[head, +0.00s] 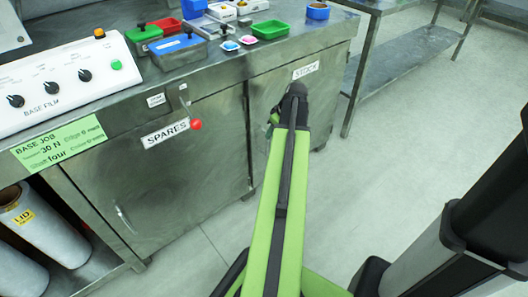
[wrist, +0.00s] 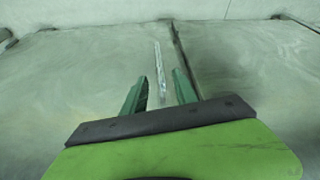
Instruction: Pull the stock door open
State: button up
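The stock door (head: 260,98) is a grey metal panel under the STOCK label (head: 305,71), right of the spares door. It looks shut. My arm hides much of it in the head view, including its handle. In the wrist view a slim silver upright handle (wrist: 158,58) stands on the panel beside a dark door seam. My gripper (wrist: 160,76) is open, with one green finger on each side of the handle's near end. I cannot tell whether the fingers touch it.
The worktop bears a control panel (head: 65,72) and several small trays. A metal table (head: 400,50) stands at the right. Floor (head: 385,150) right of my arm is clear.

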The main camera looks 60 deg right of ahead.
jog(key=b, duration=0.9)
send_over(265, 154)
notch_tip(265, 154, down, 10)
jog(key=shift+d+f, duration=0.1)
jog(key=shift+f, duration=0.05)
jog(key=shift+c, duration=0.2)
grip_shut()
